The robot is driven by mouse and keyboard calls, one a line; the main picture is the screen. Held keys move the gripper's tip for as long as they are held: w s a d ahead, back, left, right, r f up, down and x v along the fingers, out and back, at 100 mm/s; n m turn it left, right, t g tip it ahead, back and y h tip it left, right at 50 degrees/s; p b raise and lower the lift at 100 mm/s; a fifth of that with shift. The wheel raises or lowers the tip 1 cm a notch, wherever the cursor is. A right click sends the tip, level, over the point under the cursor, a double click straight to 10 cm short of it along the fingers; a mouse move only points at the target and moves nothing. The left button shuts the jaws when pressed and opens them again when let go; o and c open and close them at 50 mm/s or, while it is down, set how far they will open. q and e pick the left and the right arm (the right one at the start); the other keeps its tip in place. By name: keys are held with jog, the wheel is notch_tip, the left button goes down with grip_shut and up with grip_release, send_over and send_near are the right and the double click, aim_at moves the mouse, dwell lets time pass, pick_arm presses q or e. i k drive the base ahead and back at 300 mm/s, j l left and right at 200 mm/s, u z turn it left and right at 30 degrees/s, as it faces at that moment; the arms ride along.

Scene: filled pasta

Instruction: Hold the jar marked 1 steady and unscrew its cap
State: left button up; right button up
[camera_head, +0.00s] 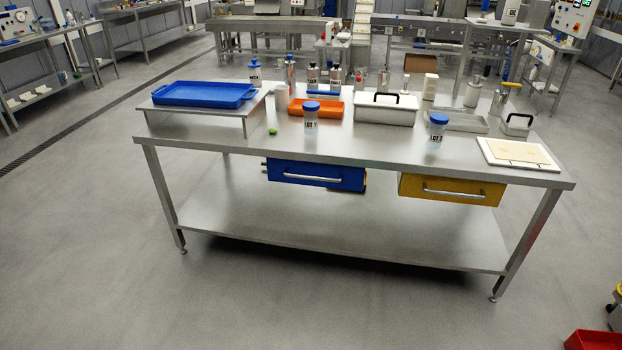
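Neither of my grippers shows in the head view, and nothing touches either jar.
The steel table (230,150) carries a raised stand with a blue tray (204,94), an orange tray (298,110), a white lidded box (385,108) and a cream board (518,154). A green item (272,131) lies left of the jar. Blue and yellow drawers hang below. The front strip is mostly clear.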

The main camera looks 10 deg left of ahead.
aim_at(310, 119)
jog(key=i+j, duration=0.5)
jog(key=i, duration=0.15)
jog(key=i+j, duration=0.45)
jog(key=i, duration=0.2)
jog(key=i+j, duration=0.5)
jog(key=i, duration=0.2)
